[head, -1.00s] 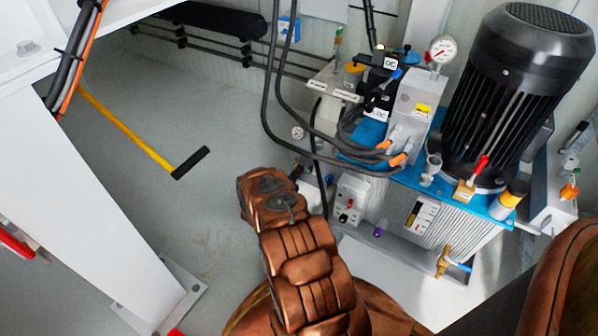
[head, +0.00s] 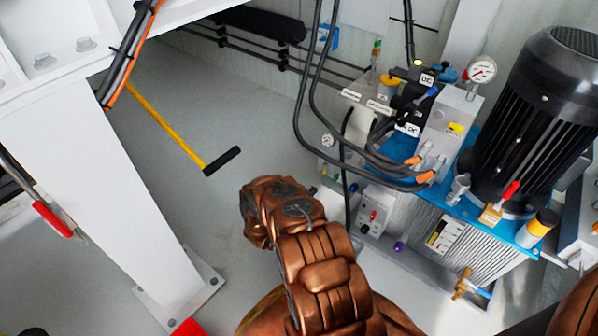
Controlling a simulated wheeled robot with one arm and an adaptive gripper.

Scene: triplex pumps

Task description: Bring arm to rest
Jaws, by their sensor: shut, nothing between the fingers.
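My copper-coloured arm (head: 318,262) rises from the bottom centre of the head view. It is folded, and its links point up and slightly left. The upper joint (head: 275,208) stands in front of the grey floor, to the left of the pump unit in the picture. My gripper does not show; it is hidden or out of the frame.
A hydraulic unit with a black motor (head: 545,110) and blue top plate (head: 465,205) stands right. Black hoses (head: 300,110) loop beside it. A white steel post (head: 110,190) stands left. A yellow-handled broom (head: 175,130) lies on open grey floor (head: 230,95).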

